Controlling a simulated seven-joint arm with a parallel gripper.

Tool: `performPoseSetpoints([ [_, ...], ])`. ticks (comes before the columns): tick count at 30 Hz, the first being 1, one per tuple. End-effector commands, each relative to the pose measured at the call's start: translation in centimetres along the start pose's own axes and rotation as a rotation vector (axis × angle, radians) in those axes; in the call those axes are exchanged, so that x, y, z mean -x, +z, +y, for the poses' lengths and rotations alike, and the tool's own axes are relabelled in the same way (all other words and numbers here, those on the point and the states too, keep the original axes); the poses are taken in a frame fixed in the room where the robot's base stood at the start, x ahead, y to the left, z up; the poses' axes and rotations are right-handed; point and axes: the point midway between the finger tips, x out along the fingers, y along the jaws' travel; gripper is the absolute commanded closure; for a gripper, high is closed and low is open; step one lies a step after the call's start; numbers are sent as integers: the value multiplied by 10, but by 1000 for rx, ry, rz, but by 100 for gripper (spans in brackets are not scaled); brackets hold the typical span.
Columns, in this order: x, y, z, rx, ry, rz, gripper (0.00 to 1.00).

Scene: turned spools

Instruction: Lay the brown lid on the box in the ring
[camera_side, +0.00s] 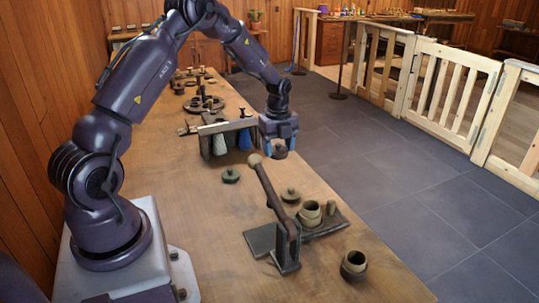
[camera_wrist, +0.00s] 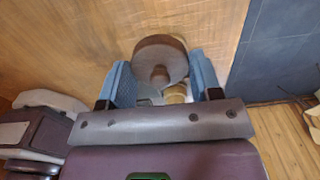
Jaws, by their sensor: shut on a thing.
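My gripper (camera_side: 280,147) is raised above the bench, its blue fingers shut on the brown lid (camera_side: 280,154). In the wrist view the lid (camera_wrist: 160,52) is a round brown disc with a knob, between the two fingers (camera_wrist: 163,78). I cannot tell for sure which box is in a ring.
A dark lever press (camera_side: 285,245) with a raised handle stands left of the tray. An olive lid (camera_side: 291,195) and a green lid (camera_side: 231,176) lie on the bench. A rack (camera_side: 225,138) with blue and white bottles stands behind.

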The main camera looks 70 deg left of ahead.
Motion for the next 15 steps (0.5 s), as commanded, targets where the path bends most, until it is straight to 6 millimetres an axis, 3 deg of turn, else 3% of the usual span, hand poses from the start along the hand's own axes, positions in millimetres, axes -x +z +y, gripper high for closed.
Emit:
performPoseSetpoints([
  [4, 16, -63, -21, -113, -12, -2, 64],
  [9, 30, -133, -24, -141, -13, 1, 64],
  [15, 34, -178, -12, -60, 2, 5, 64],
])
